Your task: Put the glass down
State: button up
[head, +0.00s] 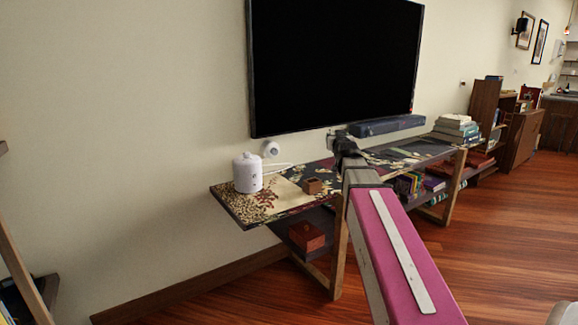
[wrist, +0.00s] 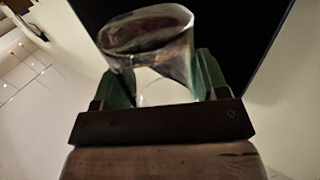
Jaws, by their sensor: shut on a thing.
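A clear glass (wrist: 150,40) stands between the two green fingers of my gripper (wrist: 160,80) in the wrist view, tilted in that picture with its open rim toward the top. My gripper is shut on it. In the head view my gripper (head: 345,147) is a small dark shape at the far end of my pink arm, in front of the wall and over the low shelf unit (head: 287,193). I cannot make out the glass in the head view. Whether it touches the shelf top is not clear.
A dark blue bar (head: 387,125) and stacked books (head: 456,128) are farther right. A black television (head: 335,62) hangs above. Some patterned top is bare between them.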

jog(key=shift+w+a+f+y, duration=0.1)
jog(key=shift+w+f+y, duration=0.1)
jog(key=shift+f, duration=0.75)
jog(key=shift+w+a+f+y, duration=0.1)
jog(key=shift+w+f, duration=0.05)
jog(key=shift+f, duration=0.8)
jog(key=a+f+n+g+y, duration=0.2)
jog(key=a+f+n+y, duration=0.3)
jog(key=f+y, duration=0.5)
jog(key=s+a+f+n+g+y, duration=0.3)
jog(key=a+f+n+g+y, duration=0.1)
jog(key=n+g, duration=0.3)
jog(key=shift+s+a+f+n+g+y, duration=0.15)
jog(key=shift+a+n+g+y, duration=0.2)
jog(key=shift+a+y, duration=0.45)
jog(key=shift+a, duration=0.1)
